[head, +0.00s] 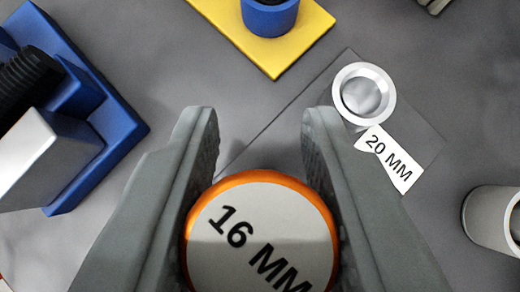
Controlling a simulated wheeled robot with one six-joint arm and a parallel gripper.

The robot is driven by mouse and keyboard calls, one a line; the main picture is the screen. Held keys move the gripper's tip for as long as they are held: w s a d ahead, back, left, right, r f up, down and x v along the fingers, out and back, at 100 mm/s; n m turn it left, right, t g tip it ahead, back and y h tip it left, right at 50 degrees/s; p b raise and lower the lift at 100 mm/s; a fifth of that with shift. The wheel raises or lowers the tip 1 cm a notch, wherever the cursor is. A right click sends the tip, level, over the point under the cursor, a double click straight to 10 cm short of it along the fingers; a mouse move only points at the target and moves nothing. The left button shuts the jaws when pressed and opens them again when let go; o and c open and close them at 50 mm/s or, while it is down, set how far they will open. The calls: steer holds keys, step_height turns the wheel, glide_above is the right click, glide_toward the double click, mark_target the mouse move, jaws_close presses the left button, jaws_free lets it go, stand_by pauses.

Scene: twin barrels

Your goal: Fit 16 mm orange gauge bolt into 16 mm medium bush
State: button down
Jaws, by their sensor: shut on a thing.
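My gripper (258,125) is shut on the orange gauge bolt (262,233). The bolt has an orange rim and a pale top face marked "16 MM". It sits between the two grey fingers at the bottom middle of the view, and its lower end is hidden beneath its head. I cannot make out a bush marked 16 mm. A white ring-shaped bush (392,87) with a label (398,160) reading "20 MM" stands on a darker grey plate right of the right finger, apart from the gripper.
A blue block (120,128) with a black ribbed part and a pale block stands at the left. A yellow plate (295,45) with a blue cylinder (270,17) is at the top.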

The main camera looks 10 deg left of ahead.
mark_target(259, 178)
steer(key=shift+f, duration=1.75)
steer(key=c, duration=1)
jaws_free()
steer(key=shift+c, duration=0.2)
steer(key=v, duration=1.7)
steer(key=shift+r, duration=0.2)
steer(key=shift+s, duration=0.15)
